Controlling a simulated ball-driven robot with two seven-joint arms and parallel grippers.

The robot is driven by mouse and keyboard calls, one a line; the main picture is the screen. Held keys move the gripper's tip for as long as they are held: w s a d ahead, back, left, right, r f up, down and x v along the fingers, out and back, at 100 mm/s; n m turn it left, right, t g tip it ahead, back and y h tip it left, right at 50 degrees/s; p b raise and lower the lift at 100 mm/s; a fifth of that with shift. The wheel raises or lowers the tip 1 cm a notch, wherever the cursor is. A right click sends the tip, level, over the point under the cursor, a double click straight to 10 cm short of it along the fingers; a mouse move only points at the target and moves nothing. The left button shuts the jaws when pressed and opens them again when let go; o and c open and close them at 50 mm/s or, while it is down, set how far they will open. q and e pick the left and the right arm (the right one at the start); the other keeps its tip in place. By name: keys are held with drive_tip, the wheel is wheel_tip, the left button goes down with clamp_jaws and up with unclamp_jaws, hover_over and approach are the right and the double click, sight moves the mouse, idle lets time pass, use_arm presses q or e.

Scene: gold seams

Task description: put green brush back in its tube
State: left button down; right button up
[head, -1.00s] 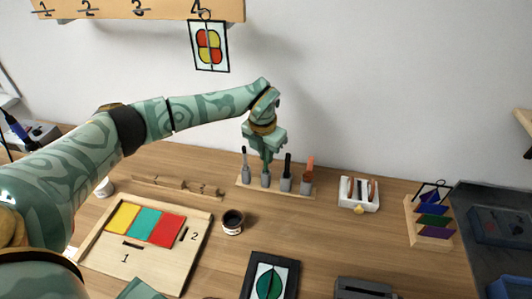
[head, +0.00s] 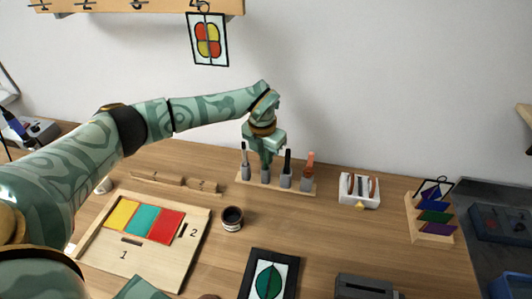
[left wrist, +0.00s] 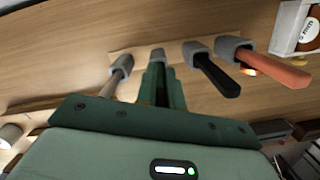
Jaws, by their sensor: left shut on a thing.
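My left gripper (head: 266,161) is shut on the green brush, directly above the second grey tube from the left (head: 266,177) in the wooden rack (head: 275,188). The brush is mostly hidden by the green fingers, which are close to its colour. In the left wrist view the fingers (left wrist: 160,85) reach down to the mouth of that tube (left wrist: 158,56). The brush lines up with the tube and seems to be at least partly in it; how deep I cannot tell. My right gripper is not in view.
Grey-, black- and orange-handled tools (head: 245,160) (head: 287,163) (head: 309,165) stand in the neighbouring tubes, close to the fingers. A dark jar (head: 232,219) and a board with coloured tiles (head: 112,249) lie in front. A white holder (head: 359,190) stands to the right.

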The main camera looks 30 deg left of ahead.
use_arm(q)
drive_tip(key=c, duration=0.9)
unclamp_jaws()
drive_tip(key=shift+c, duration=0.2)
wheel_tip(320, 180, up, 7)
drive_tip(key=p, duration=0.6)
drive_tip(key=shift+s+f, duration=0.1)
drive_tip(key=shift+f, duration=0.05)
